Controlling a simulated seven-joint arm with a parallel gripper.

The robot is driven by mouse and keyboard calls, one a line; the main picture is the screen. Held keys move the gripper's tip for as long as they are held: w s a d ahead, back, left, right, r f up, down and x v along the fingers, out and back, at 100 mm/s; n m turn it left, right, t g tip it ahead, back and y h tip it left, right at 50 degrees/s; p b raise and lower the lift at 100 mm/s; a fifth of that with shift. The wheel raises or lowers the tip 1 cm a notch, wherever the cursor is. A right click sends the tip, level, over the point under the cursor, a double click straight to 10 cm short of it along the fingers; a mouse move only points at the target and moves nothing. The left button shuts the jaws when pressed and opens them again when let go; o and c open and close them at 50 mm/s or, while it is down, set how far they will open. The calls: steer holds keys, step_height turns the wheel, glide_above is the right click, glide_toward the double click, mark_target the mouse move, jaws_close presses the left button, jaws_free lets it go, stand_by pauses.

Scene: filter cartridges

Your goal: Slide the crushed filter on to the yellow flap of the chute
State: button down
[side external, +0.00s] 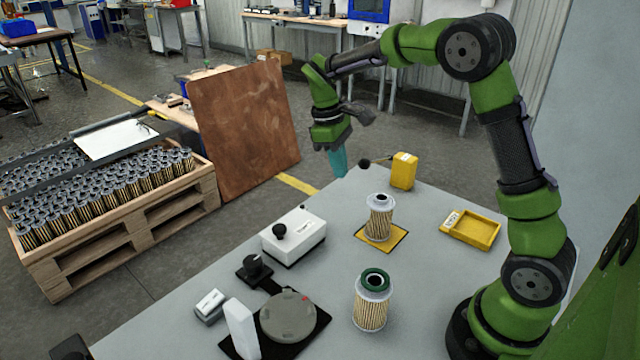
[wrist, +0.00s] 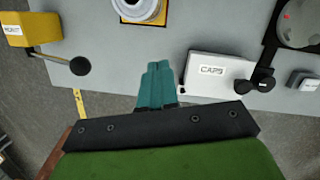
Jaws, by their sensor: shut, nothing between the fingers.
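A pleated filter with a pale metal top (side external: 379,226) stands upright on a flat yellow square (side external: 402,245), which may be the flap. Part of a pale ring, likely this filter's top (wrist: 140,8), shows at the upper edge of the wrist view. A second filter with a green top ring (side external: 371,308) stands upright nearer the camera. I cannot tell that either is crushed.
A yellow box (side external: 404,171) with a black ball lever (side external: 365,163) stands at the far edge. A shallow yellow tray (side external: 470,230) lies right. A white CAPS box (side external: 293,240), a grey disc (side external: 288,317) and a white block (side external: 241,328) stand left. Bare table surrounds the filters.

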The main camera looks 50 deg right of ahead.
steer(key=w+a+f+n, duration=0.1)
steer(key=a+f+n, duration=0.1)
steer(key=n, duration=0.1)
glide_toward(364, 232)
steer(key=w+f, duration=0.1)
steer(key=f, duration=0.1)
steer(key=w+a+f, duration=0.1)
steer(key=f, duration=0.1)
steer(key=w+a+f, duration=0.1)
steer(key=f, duration=0.1)
steer(key=shift+w+a+f, duration=0.1)
steer(key=shift+w+f, duration=0.1)
steer(key=shift+f, duration=0.1)
steer(key=s, duration=0.1)
steer(key=d, duration=0.1)
steer(key=s, duration=0.1)
steer(key=shift+s+d+f, duration=0.25)
steer(key=shift+s+d, duration=0.05)
steer(key=shift+s, duration=0.05)
steer(key=shift+s+d, duration=0.2)
steer(key=shift+s, duration=0.2)
steer(key=shift+s+d, duration=0.25)
steer(key=shift+s, duration=0.25)
steer(key=shift+s+d, duration=0.3)
steer(key=shift+s, duration=0.2)
steer(key=shift+w, duration=0.1)
